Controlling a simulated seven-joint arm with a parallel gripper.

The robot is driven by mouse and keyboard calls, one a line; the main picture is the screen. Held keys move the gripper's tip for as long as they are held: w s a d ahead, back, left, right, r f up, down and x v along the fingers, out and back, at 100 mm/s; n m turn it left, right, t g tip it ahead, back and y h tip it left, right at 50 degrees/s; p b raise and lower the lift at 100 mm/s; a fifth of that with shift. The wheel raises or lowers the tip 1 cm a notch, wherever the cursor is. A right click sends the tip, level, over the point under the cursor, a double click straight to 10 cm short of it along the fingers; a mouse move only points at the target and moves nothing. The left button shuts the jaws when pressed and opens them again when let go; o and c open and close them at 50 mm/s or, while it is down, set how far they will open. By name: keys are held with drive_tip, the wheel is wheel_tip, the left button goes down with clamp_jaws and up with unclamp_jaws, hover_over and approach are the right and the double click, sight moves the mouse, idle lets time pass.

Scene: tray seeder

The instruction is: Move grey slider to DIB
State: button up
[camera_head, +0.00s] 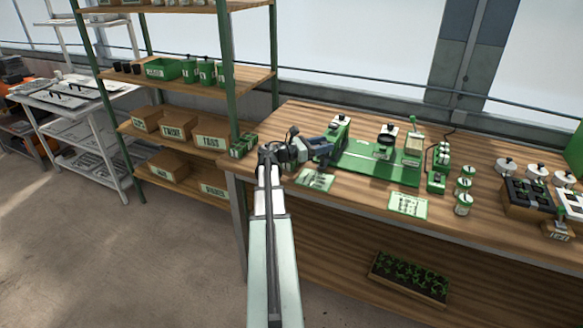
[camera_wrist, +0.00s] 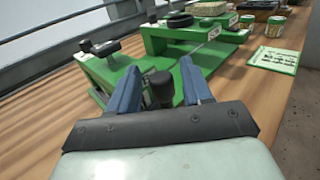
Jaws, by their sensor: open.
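The green tray seeder (camera_head: 375,165) stands on the wooden bench. In the wrist view, a dark grey upright knob (camera_wrist: 159,86), which looks like the grey slider's handle, stands between the two blue fingers of my gripper (camera_wrist: 160,80). The fingers are open on either side of it, and I cannot tell whether either touches it. The knob's base is hidden behind my gripper's dark palm. In the head view my gripper (camera_head: 318,146) is at the seeder's left end and hides the knob. No DIB mark is readable in either view.
A black-knobbed green block (camera_wrist: 104,49) stands left of my fingers. A raised green stand with a black ring (camera_wrist: 181,21) is beyond. A printed card (camera_head: 408,206) and small jars (camera_head: 464,185) lie to the right. A green-posted shelf (camera_head: 237,110) stands left of the bench.

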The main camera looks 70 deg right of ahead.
drive_tip(key=s, duration=1.1)
drive_tip(key=v, duration=1.4)
drive_tip(key=w+a+f+t, duration=0.3)
drive_tip(key=w+a+f, duration=0.2)
drive_tip(key=w+f, duration=0.2)
drive_tip(key=w+a+f+t+y, duration=0.1)
drive_tip(key=w+a+f+t, duration=0.2)
drive_tip(key=w+a+f, duration=0.2)
drive_tip(key=shift+w+a+f, duration=0.25)
drive_tip(key=shift+w+f, duration=1.35)
drive_tip(key=shift+w, duration=1.1)
drive_tip(key=shift+m, duration=0.4)
